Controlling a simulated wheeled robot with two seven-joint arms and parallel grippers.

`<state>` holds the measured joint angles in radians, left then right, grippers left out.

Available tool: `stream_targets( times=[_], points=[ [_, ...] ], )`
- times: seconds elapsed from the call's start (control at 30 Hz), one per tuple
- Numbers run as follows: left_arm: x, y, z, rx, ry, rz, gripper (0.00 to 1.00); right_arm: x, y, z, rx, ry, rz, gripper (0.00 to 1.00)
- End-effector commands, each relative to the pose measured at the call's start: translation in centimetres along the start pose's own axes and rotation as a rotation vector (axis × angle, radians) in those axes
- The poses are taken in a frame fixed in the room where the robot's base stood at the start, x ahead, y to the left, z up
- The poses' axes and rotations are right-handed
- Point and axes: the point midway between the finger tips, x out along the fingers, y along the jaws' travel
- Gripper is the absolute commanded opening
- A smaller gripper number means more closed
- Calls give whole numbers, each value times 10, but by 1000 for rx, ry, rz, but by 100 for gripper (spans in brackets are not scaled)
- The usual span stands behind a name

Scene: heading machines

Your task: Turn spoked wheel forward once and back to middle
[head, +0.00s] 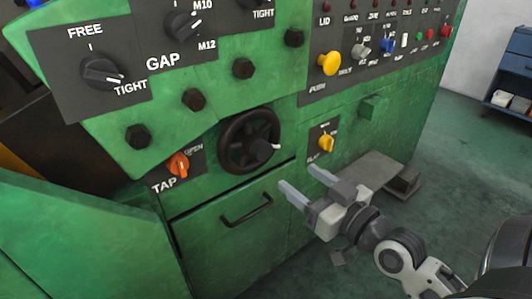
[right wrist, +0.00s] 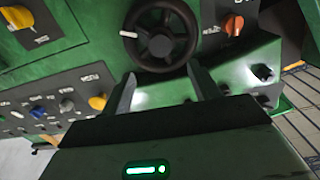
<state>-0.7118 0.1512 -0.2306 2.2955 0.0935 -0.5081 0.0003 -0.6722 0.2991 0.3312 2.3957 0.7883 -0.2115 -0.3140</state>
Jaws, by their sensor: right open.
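The spoked wheel (head: 237,153) is a dark round handwheel on the green machine front, with a small pale mark at the right of its hub. In the right wrist view the wheel (right wrist: 187,58) is at the top centre, with the pale mark at its left. My right gripper (head: 302,180) is open and empty, below and to the right of the wheel, apart from it. In the right wrist view the two fingers of this gripper (right wrist: 162,88) point up toward the wheel's lower edge. My left gripper is not in view.
An orange TAP knob (head: 178,164) is left of the wheel and a yellow knob (head: 326,143) is right of it. A drawer with a dark handle (head: 246,209) lies below. Dark bolts (head: 243,68) stick out above. Open floor (head: 465,160) lies at the right.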

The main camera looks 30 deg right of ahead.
Motion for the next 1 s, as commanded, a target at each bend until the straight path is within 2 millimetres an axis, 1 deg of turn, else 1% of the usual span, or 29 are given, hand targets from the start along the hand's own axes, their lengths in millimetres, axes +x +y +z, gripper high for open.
stream_targets(
  times=[0.03,0.3,0.4,0.6,0.77,1.0],
  points=[
    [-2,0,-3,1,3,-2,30,10,0,-3,2,6,1,61],
    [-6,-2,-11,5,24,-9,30,61,0,-1,4,3,0,61],
    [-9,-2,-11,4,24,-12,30,80,-1,-1,3,2,0,61],
    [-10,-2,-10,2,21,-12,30,107,-1,0,3,-1,-1,61],
    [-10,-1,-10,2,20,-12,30,117,-1,1,1,-2,-1,61],
    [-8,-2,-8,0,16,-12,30,118,-1,1,1,-3,-1,61]
  ],
)
